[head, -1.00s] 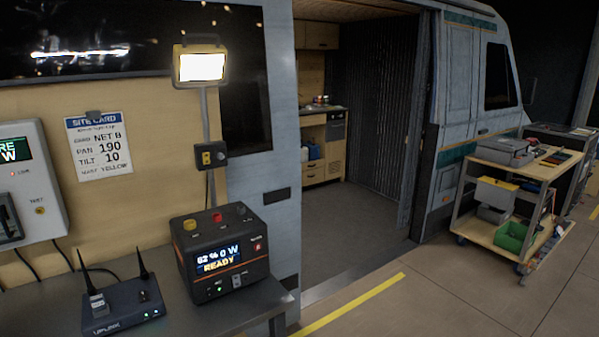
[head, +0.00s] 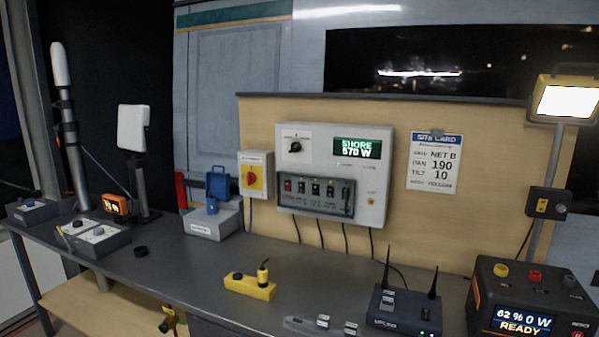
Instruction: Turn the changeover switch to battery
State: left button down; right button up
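A white wall panel (head: 383,140) shows a green display (head: 357,148) reading "SHORE 570 W". A black rotary knob (head: 295,146) sits on a white plate at its upper left; the lettering around it is too small to read. A row of breakers (head: 315,190) lies behind a dark frame below. Left of the panel is a yellow box with a red rotary knob (head: 252,178). I cannot read which knob is labelled as the changeover switch. A black battery unit (head: 490,295) at the right reads "62 % 0 W READY". Neither of my grippers is in view.
A grey bench (head: 170,265) runs along the wall. On it stand a yellow block (head: 250,287), a black router with antennas (head: 400,310), a white box (head: 211,223) and grey control boxes (head: 98,238). A lit lamp (head: 566,100) stands at the right. The bench has clear patches between them.

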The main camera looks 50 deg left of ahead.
aim_at(296, 147)
jog(key=u, duration=1.4)
